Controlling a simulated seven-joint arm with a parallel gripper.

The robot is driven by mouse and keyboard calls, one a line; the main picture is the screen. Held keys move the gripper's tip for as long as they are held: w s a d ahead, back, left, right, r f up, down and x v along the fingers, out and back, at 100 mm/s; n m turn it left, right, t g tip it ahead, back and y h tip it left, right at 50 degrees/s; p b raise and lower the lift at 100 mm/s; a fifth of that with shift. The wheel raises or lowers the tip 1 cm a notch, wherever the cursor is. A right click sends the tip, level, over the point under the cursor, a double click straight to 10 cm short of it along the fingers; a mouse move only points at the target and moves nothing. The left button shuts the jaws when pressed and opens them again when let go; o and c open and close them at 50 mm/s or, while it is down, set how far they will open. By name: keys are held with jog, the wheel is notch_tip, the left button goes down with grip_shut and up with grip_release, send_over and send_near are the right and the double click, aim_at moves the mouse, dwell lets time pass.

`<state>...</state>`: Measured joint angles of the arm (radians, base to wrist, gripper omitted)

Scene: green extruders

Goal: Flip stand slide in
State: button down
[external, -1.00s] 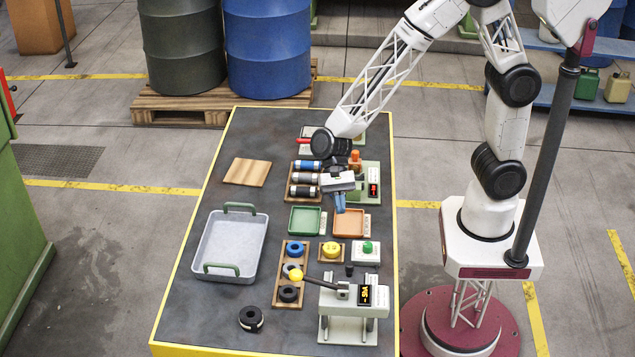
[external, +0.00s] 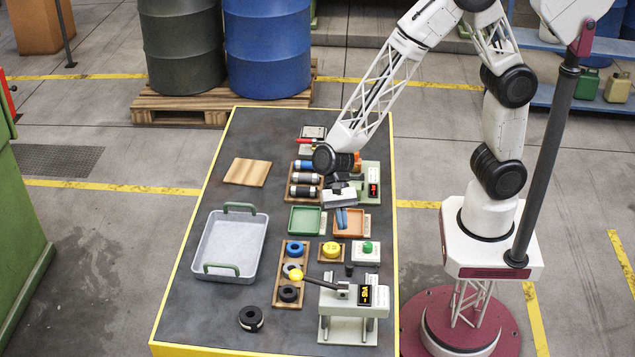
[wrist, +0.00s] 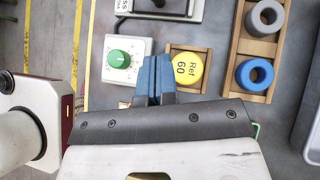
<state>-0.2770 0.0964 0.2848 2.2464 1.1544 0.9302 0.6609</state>
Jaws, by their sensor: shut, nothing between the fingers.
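My gripper (external: 341,224) has its blue fingers closed together and empty, above the orange tray (external: 349,217). In the wrist view the shut fingers (wrist: 156,66) overlap the area between a green knob (wrist: 120,57) and a yellow disc marked Ref 60 (wrist: 188,68). The disc lies in a small wooden holder. A wooden rack (external: 278,297) holds blue, grey and black rings; its blue ring (wrist: 254,74) and grey ring (wrist: 265,18) show in the wrist view. A loose black ring (external: 251,319) lies on the table. Another rack holds cylinders lying sideways, including a black one (external: 303,191).
A light device (external: 348,296) with a display and a yellow-tipped lever (external: 297,274) stands at the front right. A green tray (external: 305,219) is left of the orange tray. A grey bin (external: 230,246) and a wooden board (external: 247,172) occupy the left. Table between them is clear.

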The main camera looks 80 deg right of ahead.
aim_at(350, 264)
jog(key=x, duration=0.6)
jog(key=shift+s+a+r, duration=0.15)
jog(key=shift+s+a, duration=0.05)
jog(key=shift+a, duration=0.35)
jog(key=shift+s+a, duration=0.15)
jog(key=shift+a, duration=0.45)
jog(key=shift+s+a, duration=0.15)
jog(key=shift+a, duration=0.5)
jog(key=shift+a, duration=0.1)
jog(key=shift+a, duration=5.2)
